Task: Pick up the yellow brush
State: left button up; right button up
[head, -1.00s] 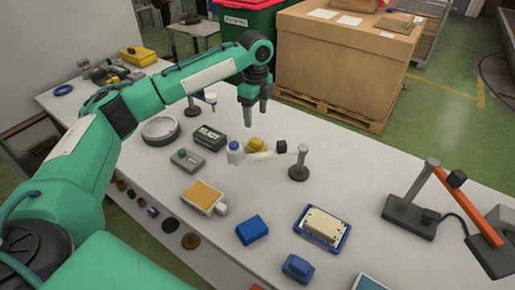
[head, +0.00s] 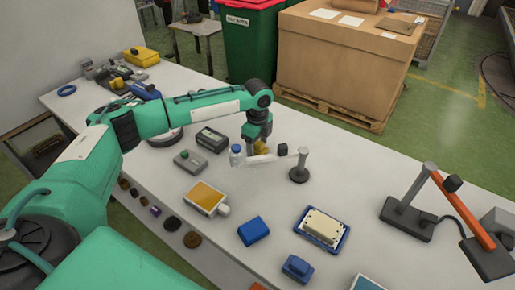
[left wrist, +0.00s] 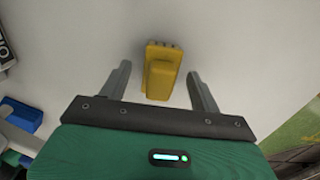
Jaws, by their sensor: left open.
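The yellow brush (left wrist: 162,70) lies on the white table and shows between the two fingers in the left wrist view. In the head view the yellow brush (head: 262,147) is partly hidden behind my left gripper (head: 257,146). In the left wrist view my left gripper (left wrist: 160,85) is open, with one finger on each side of the brush and a gap to each. I cannot tell how far the fingertips are above the table. My right gripper is not in view.
A bottle with a blue cap (head: 236,156) and a grey post with a horizontal arm (head: 299,168) stand close to the brush. A dark display box (head: 211,139) lies to the left. A blue block (head: 253,230) and a blue tray (head: 321,229) lie nearer.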

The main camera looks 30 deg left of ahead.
pick_arm(q)
jog(key=c, duration=1.1)
jog(key=shift+r, duration=0.1)
